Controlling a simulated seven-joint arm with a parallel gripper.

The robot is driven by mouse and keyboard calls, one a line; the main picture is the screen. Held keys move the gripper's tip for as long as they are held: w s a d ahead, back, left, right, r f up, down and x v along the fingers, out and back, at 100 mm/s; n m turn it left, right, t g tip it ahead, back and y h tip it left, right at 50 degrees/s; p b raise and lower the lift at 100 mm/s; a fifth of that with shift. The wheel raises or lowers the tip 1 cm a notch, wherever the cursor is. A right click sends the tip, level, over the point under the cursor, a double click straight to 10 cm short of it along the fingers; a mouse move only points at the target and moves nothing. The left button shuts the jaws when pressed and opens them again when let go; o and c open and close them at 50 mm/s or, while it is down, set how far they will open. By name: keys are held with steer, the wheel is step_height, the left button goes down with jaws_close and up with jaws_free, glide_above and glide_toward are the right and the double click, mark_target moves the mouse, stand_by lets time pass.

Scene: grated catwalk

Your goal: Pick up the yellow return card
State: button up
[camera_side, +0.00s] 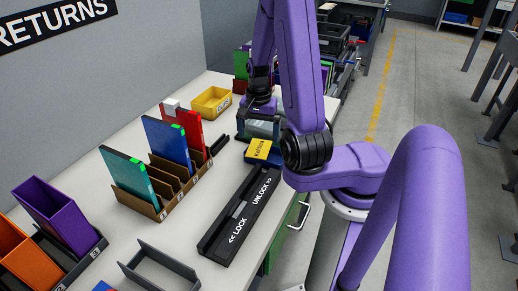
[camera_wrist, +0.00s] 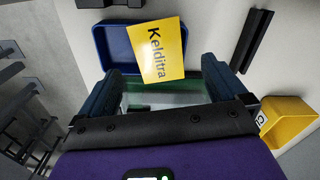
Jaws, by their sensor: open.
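The yellow return card (camera_side: 258,149), printed "Kelditra", lies tilted in a shallow blue tray (camera_wrist: 104,48). In the wrist view the card (camera_wrist: 158,52) covers the tray's right part and overhangs its edge. My gripper (camera_wrist: 172,78) is open, with one dark finger on each side of the view. The card lies just beyond the fingertips, and nothing is seen held between them. In the side view my gripper (camera_side: 262,108) is above the table on the far side of the card, partly hidden by its own wrist parts.
A greenish clear-looking box (camera_side: 262,128) stands beyond the card, under my gripper. A yellow bin (camera_side: 211,102) stands to the left. A black LOCK/UNLOCK slider (camera_side: 240,218) lies nearer the camera. A cardboard rack (camera_side: 136,202) holds upright coloured cases. Bare white table (camera_side: 205,213) lies between rack and slider.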

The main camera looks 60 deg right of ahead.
mark_target(259, 148)
steer(key=shift+s+f, duration=0.1)
steer(key=shift+f, duration=1.75)
steer(key=c, duration=1.2)
steer(key=shift+r, duration=0.1)
steer(key=shift+r, duration=0.65)
steer(key=shift+s+a+r, duration=0.85)
steer(key=shift+s+r, duration=1.1)
steer(key=shift+s, duration=0.2)
steer(key=shift+s+a+r, duration=0.85)
steer(key=shift+s+r, duration=1.05)
steer(key=shift+s, duration=0.3)
steer(key=shift+s+a+r, duration=0.85)
steer(key=shift+s+r, duration=1.1)
steer(key=shift+s, duration=0.2)
